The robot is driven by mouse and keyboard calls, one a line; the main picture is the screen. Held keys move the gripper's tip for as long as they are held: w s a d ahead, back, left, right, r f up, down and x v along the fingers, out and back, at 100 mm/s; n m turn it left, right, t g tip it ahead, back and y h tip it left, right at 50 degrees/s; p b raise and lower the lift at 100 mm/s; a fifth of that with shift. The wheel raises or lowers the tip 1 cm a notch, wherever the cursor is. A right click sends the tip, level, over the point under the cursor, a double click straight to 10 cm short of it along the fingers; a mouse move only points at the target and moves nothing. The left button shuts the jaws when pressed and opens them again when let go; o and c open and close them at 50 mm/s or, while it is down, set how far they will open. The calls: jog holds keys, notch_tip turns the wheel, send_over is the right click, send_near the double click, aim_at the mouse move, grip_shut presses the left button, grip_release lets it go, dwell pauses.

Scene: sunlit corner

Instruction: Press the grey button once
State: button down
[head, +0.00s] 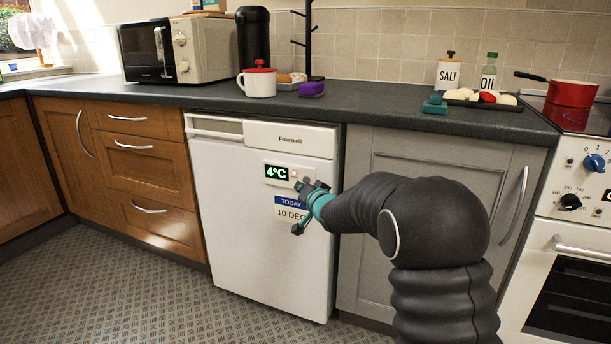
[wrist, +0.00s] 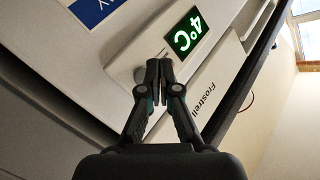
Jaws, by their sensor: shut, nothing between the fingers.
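A white Frostrell fridge (head: 240,220) stands under the counter. A control panel on its door has a green 4°C display (head: 277,173), which also shows in the wrist view (wrist: 187,32). My gripper (head: 312,187) is shut and empty, its tips at the panel's right end in the head view. In the wrist view my gripper (wrist: 159,68) has its closed tips over the panel beside the display. Whether the tips touch the panel, I cannot tell.
A blue TODAY label (head: 291,202) with a date sits below the panel. A grey cupboard (head: 425,190) is right of the fridge and wooden drawers (head: 140,140) are left. The counter (head: 350,95) above holds a mug, a microwave and jars.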

jog(key=shift+w+d, duration=0.2)
jog(key=shift+w, duration=0.3)
dwell(1.2)
jog(key=shift+w+d+p, duration=0.15)
jog(key=shift+w+p, duration=0.2)
jog(key=shift+p, duration=0.15)
jog(key=shift+w+d, duration=0.1)
jog(key=shift+w, duration=0.2)
dwell(0.4)
jog(key=shift+s, duration=0.1)
dwell(0.3)
jog(key=shift+s+a, duration=0.25)
jog(key=shift+s, duration=0.35)
